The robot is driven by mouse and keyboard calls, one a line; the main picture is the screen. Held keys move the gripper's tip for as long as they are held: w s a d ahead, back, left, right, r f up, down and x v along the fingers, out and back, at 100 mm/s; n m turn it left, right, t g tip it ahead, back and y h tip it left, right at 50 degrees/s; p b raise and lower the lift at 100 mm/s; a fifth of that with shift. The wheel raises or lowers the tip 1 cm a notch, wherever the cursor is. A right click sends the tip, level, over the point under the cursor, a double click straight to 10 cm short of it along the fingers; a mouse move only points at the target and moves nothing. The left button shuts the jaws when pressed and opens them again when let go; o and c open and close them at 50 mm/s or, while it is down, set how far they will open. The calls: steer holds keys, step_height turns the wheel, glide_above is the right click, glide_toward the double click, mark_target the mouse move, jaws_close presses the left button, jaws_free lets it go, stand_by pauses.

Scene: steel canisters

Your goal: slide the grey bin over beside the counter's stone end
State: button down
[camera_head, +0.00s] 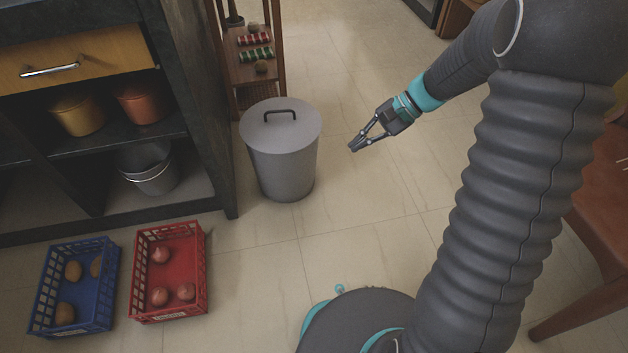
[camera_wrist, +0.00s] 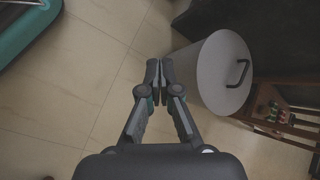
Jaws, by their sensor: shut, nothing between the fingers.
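The grey bin (camera_head: 283,165) stands upright on the floor, with a flat lid and a dark handle on top. It is close to the counter's dark stone end (camera_head: 190,95), with a narrow strip of floor showing between them. In the wrist view the bin (camera_wrist: 213,72) is right of the fingertips. My gripper (camera_head: 354,147) is shut and empty, a short way right of the bin in the head view. In the wrist view my gripper (camera_wrist: 158,68) has its fingertips together, near the bin's side; whether they touch it I cannot tell.
A wooden shelf rack (camera_head: 258,60) stands behind the bin. A red crate (camera_head: 140,262) with onions and a blue crate (camera_head: 45,290) with potatoes sit on the floor in front of the counter. A wooden chair (camera_head: 600,200) is at the right. Floor right of the bin is clear.

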mark_target(306, 186)
steer(key=w+f+m+t+y, duration=0.2)
steer(key=w+f+m+y, duration=0.25)
steer(key=f, duration=0.85)
steer(key=w+f+m+t+y, duration=0.1)
steer(key=w+f+m+y, duration=0.35)
steer(key=f, duration=0.95)
steer(key=f+m+t, duration=0.1)
steer(key=f, duration=0.3)
steer(key=d+f+m+t, duration=0.1)
steer(key=f+m+t, duration=0.1)
steer(key=f, duration=0.2)
steer(key=f+m+t, duration=0.1)
steer(key=f+m, duration=0.1)
steer(key=f, duration=0.2)
steer(key=shift+w+d+t+h+p, duration=0.2)
steer(key=shift+d+t+h+p, duration=0.1)
steer(key=shift+h+p, duration=0.1)
steer(key=shift+a+f+m, duration=0.1)
steer(key=shift+a+m, duration=0.05)
steer(key=shift+m, duration=0.15)
steer(key=shift+w+a, duration=0.15)
steer(key=shift+a, duration=0.25)
steer(key=x, duration=1.3)
steer(key=shift+w, duration=0.15)
